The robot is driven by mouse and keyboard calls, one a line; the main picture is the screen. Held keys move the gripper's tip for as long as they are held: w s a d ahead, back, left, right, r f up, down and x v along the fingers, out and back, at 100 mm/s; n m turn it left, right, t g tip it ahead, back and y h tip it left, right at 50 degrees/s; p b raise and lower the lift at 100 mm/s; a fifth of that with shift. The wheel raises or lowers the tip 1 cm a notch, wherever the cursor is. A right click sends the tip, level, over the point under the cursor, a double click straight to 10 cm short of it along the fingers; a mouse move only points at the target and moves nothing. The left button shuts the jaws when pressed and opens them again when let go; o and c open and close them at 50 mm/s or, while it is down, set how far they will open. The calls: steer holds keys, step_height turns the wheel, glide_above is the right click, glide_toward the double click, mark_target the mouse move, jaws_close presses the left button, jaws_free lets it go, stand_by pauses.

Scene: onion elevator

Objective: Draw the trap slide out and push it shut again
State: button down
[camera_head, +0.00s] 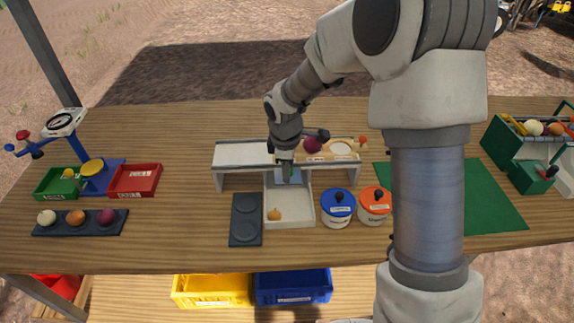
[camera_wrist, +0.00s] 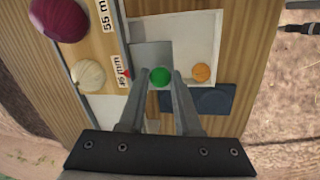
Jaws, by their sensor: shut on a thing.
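My gripper (camera_head: 287,170) reaches down at the front edge of the sizing board (camera_head: 240,153). It is shut on a green knob (camera_wrist: 160,77), which shows between the fingertips in the wrist view. A grey plate, seemingly the trap slide (camera_wrist: 152,56), sticks out from the board's front edge beside the knob, above the white tray (camera_head: 292,219). The tray holds a small orange onion (camera_head: 274,214), also in the wrist view (camera_wrist: 201,73). A pale onion (camera_wrist: 88,76) sits on the board by the "35 mm" label, hidden behind my arm in the head view.
A red onion (camera_head: 312,145) sits farther right on the board. A dark two-dish plate (camera_head: 246,219) lies left of the tray. Blue-lidded (camera_head: 338,203) and orange-lidded (camera_head: 375,202) pots stand close on its right. A scale (camera_head: 88,168) stands far left.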

steer(key=s, duration=0.5)
steer(key=shift+s+b, duration=0.3)
steer(key=shift+b, duration=0.05)
steer(key=shift+s+f, duration=0.1)
steer(key=shift+s, duration=0.05)
stand_by(1.7)
steer(key=shift+w+p, duration=1.05)
steer(key=shift+w, duration=3.3)
steer(key=c, duration=0.5)
jaws_free()
